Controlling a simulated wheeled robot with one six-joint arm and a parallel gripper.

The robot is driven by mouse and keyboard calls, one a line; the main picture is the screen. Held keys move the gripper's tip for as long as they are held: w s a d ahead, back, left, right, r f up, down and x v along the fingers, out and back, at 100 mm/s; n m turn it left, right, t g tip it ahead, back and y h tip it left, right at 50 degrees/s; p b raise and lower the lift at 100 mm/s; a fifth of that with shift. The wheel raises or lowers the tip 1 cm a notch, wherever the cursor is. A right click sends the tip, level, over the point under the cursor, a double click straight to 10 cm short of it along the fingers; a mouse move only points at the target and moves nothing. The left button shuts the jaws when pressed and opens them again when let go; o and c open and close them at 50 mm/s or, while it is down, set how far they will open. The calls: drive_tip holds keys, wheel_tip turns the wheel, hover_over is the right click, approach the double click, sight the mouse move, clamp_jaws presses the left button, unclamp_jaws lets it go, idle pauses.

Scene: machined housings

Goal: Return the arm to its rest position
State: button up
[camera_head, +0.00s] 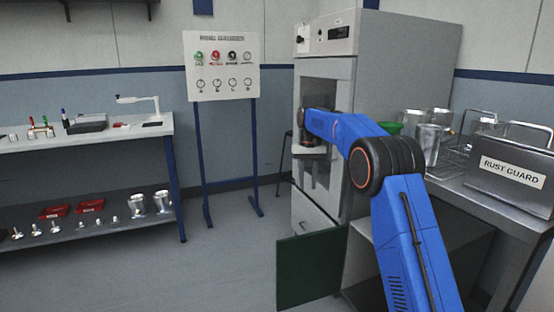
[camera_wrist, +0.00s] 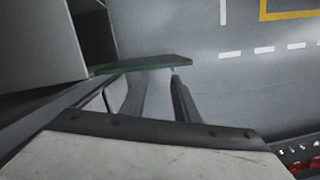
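My blue arm rises from the lower right in the head view and bends at a dark elbow joint. Its forearm reaches left in front of the tall grey cabinet machine (camera_head: 405,60). My gripper (camera_head: 308,153) is small and dark there, in front of the machine's window, and its fingers are hard to make out. In the wrist view my gripper (camera_wrist: 158,92) shows two fingers apart with only grey floor between them. It holds nothing that I can see.
A green panel (camera_head: 311,268) stands out at the machine's base, below my gripper. A metal table with a RUST GUARD box (camera_head: 512,170) is at right. A bench (camera_head: 85,142) and a sign stand (camera_head: 222,65) are at left. Floor between is clear.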

drive_tip(key=s+d+r+t, duration=0.1)
drive_tip(key=s+d+r, duration=0.3)
drive_tip(key=s, duration=0.6)
drive_tip(key=s+d+r+t, duration=0.1)
drive_tip(key=s+d+r, duration=0.3)
drive_tip(key=s, duration=0.5)
drive_tip(key=s+d+r+t, duration=0.1)
drive_tip(key=s+d+r, duration=0.25)
drive_tip(key=s, duration=0.65)
drive_tip(key=s+d+f+t, duration=0.1)
drive_tip(key=s+f, duration=0.3)
drive_tip(key=s, duration=0.6)
drive_tip(key=s+d+f+t, duration=0.1)
drive_tip(key=s+f, duration=0.4)
drive_tip(key=s, duration=0.5)
drive_tip(key=s+d+f+m+t, duration=0.1)
drive_tip(key=s+d+f, duration=0.2)
drive_tip(key=s, duration=0.7)
drive_tip(key=shift+s+d+f, duration=0.15)
drive_tip(key=shift+s+f, duration=0.2)
drive_tip(key=shift+f, duration=0.45)
